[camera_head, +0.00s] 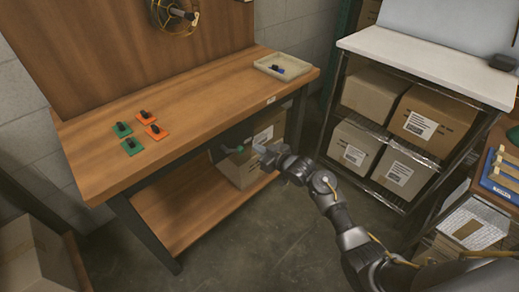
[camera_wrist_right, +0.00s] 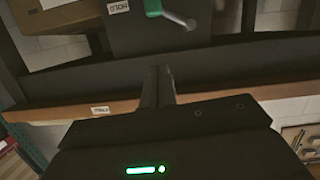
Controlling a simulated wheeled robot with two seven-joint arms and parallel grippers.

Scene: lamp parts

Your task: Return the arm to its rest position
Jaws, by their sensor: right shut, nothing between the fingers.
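My right arm reaches in from the lower right in the head view. Its gripper (camera_head: 263,150) is in front of the workbench's front edge, below the level of the top. In the right wrist view the two fingers (camera_wrist_right: 162,86) are together with nothing between them. Two green plates (camera_head: 122,129) and two orange plates (camera_head: 147,117), each with a black part on it, lie on the left of the wooden workbench (camera_head: 205,105). My left gripper is not in view.
A shallow tray (camera_head: 262,67) stands on the bench's far right. A shelf with boxes (camera_head: 375,93) is at right. Floor between is clear.

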